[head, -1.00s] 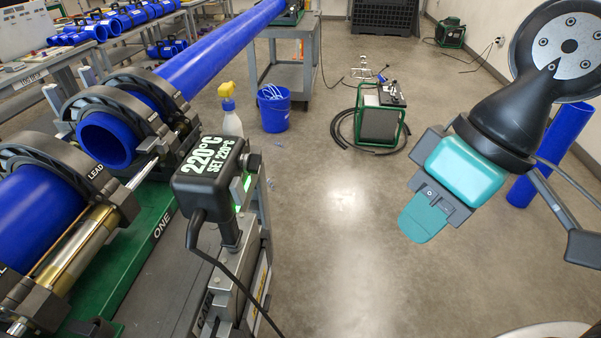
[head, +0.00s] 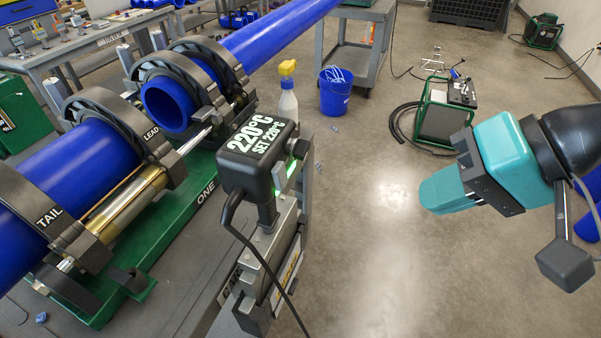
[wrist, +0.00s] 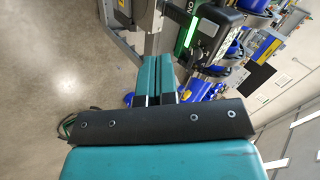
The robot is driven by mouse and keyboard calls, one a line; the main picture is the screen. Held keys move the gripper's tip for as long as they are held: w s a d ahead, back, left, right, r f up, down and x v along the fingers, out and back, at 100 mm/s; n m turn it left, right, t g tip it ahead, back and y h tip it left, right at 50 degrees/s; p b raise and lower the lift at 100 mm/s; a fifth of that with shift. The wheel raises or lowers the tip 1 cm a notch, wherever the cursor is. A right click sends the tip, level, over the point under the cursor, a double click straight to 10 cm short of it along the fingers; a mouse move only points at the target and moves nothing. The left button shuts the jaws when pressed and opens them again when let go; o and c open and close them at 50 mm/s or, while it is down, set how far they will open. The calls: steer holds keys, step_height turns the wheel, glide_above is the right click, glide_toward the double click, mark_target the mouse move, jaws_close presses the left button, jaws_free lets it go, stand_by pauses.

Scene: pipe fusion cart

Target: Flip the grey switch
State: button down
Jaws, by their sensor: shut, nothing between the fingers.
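The black heater control box (head: 258,155) reads "220°C SET 220°C" and stands on a grey post. A green glowing strip (head: 291,172) is on its right side, with a small dark knob or switch (head: 299,148) above it. I cannot clearly make out a grey switch there. The box (wrist: 222,28) and its green light (wrist: 233,46) also show in the wrist view. My teal gripper (head: 428,197) is shut and empty, to the right of the box and apart from it, pointing left. Its fingers (wrist: 154,62) lie together in the wrist view.
A black cable (head: 240,235) hangs from the box. The pipe fusion machine with blue pipe (head: 85,165) is at the left. A spray bottle (head: 287,95) and a blue bucket (head: 335,92) stand beyond the box. Floor (head: 370,250) lies open between box and gripper.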

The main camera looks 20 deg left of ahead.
steer(key=w+a+m+y, duration=0.2)
steer(key=w+a+m, duration=0.1)
steer(key=a+m, duration=0.1)
steer(key=shift+w+a+f+t+y, duration=0.2)
steer(key=shift+w+a+t+y, duration=0.15)
steer(key=shift+a, duration=0.35)
steer(key=shift+s, duration=0.1)
steer(key=p, duration=0.2)
glide_toward(285, 181)
step_height(285, 181, down, 3)
steer(key=a, duration=0.2)
steer(key=a+p, duration=0.1)
steer(key=a, duration=0.1)
steer(key=a+f+p, duration=0.1)
steer(key=shift+w+a, duration=0.3)
steer(key=shift+f, duration=0.1)
